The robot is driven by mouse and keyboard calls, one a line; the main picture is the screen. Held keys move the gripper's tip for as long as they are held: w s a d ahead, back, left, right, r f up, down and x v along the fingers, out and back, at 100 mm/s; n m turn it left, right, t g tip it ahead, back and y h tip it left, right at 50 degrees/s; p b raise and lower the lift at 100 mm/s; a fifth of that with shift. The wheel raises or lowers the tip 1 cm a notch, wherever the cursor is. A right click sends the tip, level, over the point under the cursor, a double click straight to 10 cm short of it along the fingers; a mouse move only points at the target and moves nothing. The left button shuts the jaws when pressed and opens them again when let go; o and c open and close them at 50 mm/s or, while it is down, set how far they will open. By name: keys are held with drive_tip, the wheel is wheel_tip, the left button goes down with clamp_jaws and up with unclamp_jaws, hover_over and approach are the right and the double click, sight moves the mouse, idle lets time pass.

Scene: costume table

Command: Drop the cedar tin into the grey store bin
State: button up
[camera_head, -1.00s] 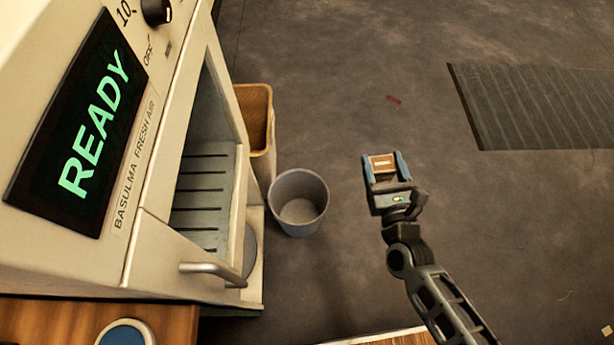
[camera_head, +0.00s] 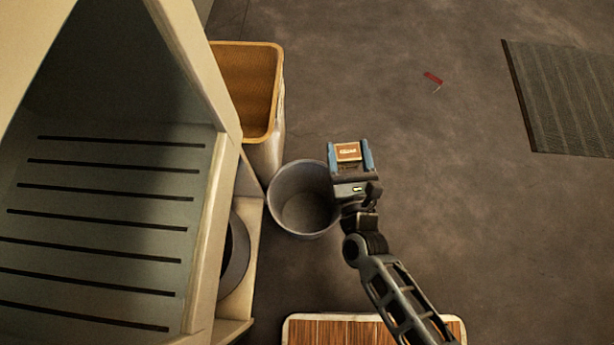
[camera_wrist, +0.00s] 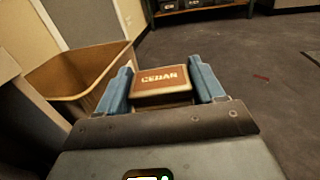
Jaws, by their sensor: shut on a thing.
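The cedar tin (camera_head: 347,151) is a small brown box, and its label reads CEDAR in the wrist view (camera_wrist: 161,82). My gripper (camera_head: 349,155) is shut on it, with a blue finger on either side. The grey store bin (camera_head: 304,226) is a round, open bin on the floor. Its inside looks empty where it shows. In the head view my gripper overlaps the bin's upper right rim, and the tin appears just right of and above the bin's opening. The grey bin cannot be made out in the wrist view.
A cream machine with a slatted open chamber (camera_head: 110,215) fills the left. A wooden-topped surface (camera_head: 300,330) is at the bottom.

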drive_tip(key=s+a+f+b, duration=0.1)
drive_tip(key=a+f+b, duration=0.2)
drive_tip(key=f+b, duration=0.3)
drive_tip(key=s+a+f+n+y+b, duration=0.1)
drive_tip(key=a+f+b, duration=0.3)
drive_tip(key=f+b, duration=0.3)
wheel_tip(320, 180, down, 5)
drive_tip(key=shift+a+r, duration=0.15)
drive_tip(key=shift+r, duration=0.05)
drive_tip(key=o, duration=1.1)
drive_tip(key=shift+o, duration=0.2)
drive_tip(key=s+d, duration=0.1)
drive_tip(key=s, duration=0.6)
drive_tip(key=shift+s+d+p, duration=0.25)
drive_tip(key=shift+d+p, duration=0.15)
drive_tip(key=shift+p, duration=0.05)
